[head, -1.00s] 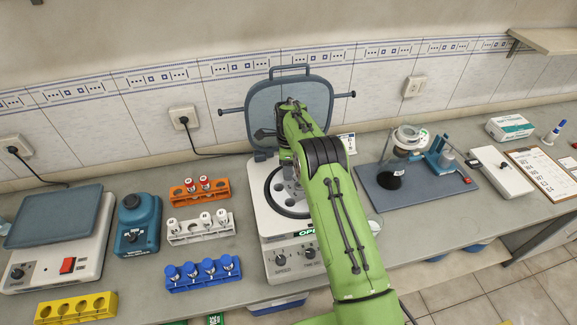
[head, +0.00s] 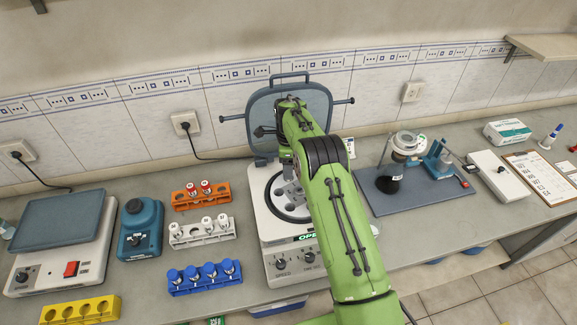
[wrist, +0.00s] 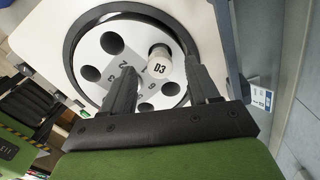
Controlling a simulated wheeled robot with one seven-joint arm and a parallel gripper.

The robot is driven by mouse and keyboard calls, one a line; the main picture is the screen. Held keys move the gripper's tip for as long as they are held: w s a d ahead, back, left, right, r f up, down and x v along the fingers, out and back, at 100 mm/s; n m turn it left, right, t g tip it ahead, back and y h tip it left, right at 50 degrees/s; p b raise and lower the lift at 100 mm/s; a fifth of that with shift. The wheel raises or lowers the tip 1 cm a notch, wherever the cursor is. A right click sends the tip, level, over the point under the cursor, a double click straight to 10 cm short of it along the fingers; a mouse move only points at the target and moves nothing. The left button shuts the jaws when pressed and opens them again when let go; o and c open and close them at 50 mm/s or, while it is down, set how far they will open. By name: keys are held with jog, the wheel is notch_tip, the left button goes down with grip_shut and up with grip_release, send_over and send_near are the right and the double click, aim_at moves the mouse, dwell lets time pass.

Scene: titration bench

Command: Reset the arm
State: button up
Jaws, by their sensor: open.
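My gripper (wrist: 162,78) is open above the rotor of the open centrifuge. In the wrist view a tube with a pale cap marked D3 (wrist: 159,64) sits in a rotor hole, between the two fingers. I cannot tell whether either finger touches it. The white rotor (wrist: 98,62) has numbered holes, and several show dark and empty. In the head view my green arm (head: 340,220) reaches over the centrifuge (head: 274,245) and hides part of the bowl and most of the gripper. The grey-blue lid (head: 262,105) stands open behind.
Orange (head: 184,206), white (head: 185,243) and blue (head: 188,291) racks hold capped tubes left of the centrifuge; the yellow rack (head: 60,318) looks empty. A vortex mixer (head: 139,240) and balance (head: 50,285) stand further left. A stand with a grey base (head: 440,203) is right.

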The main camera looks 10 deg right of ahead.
jog(key=shift+r+p, duration=1.05)
jog(key=shift+r, duration=0.85)
jog(key=shift+r, duration=0.15)
jog(key=s+r+n+t+b, duration=0.1)
jog(key=s+r+n+b, duration=0.1)
jog(key=s+r+n, duration=0.45)
jog(key=s+r+n+t+b, duration=0.2)
jog(key=s+r+n, duration=0.2)
jog(key=s+r, duration=0.6)
jog(key=s+f+n+t+b, duration=0.1)
jog(key=s+n+b, duration=0.3)
jog(key=s+n, duration=0.7)
jog(key=s+t, duration=0.1)
jog(key=s, duration=1.1)
jog(key=shift+s+f+t, duration=0.15)
jog(key=shift+f+t, duration=0.15)
jog(key=shift+f, duration=0.05)
